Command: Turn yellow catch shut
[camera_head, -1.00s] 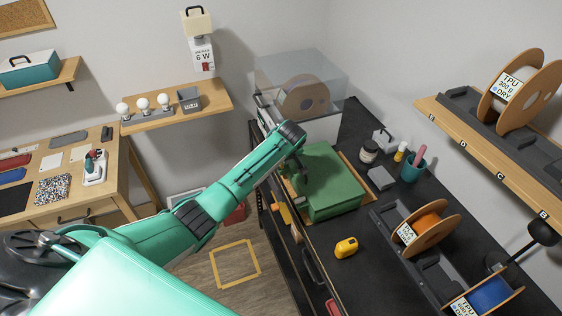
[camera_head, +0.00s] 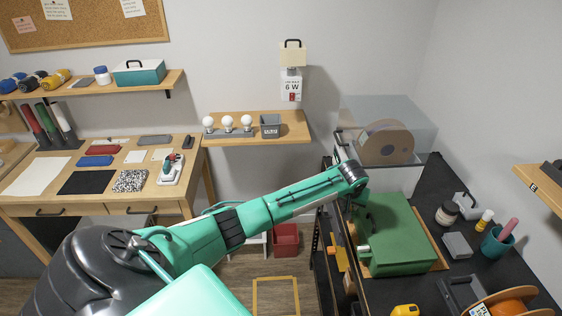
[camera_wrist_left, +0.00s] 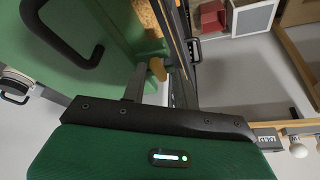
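A yellow-orange piece (camera_head: 340,257), which looks like the yellow catch, shows at the front edge of the dark counter, beside the green box (camera_head: 395,235). A yellow piece also shows just beyond my gripper's front in the left wrist view (camera_wrist_left: 157,69). I cannot tell whether the catch is turned open or shut. My left gripper (camera_head: 358,213) is mostly hidden there; in the wrist view a grey finger (camera_wrist_left: 135,83) stands close to the yellow piece. Contact and finger gap are unclear. My right gripper is out of view.
The green box sits on a wooden board (camera_head: 433,250). Behind it stands a clear-covered spool (camera_head: 386,143). A jar (camera_head: 446,213), a grey block (camera_head: 457,245) and a teal cup (camera_head: 497,243) stand to its right. A red bin (camera_head: 285,240) is on the floor left.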

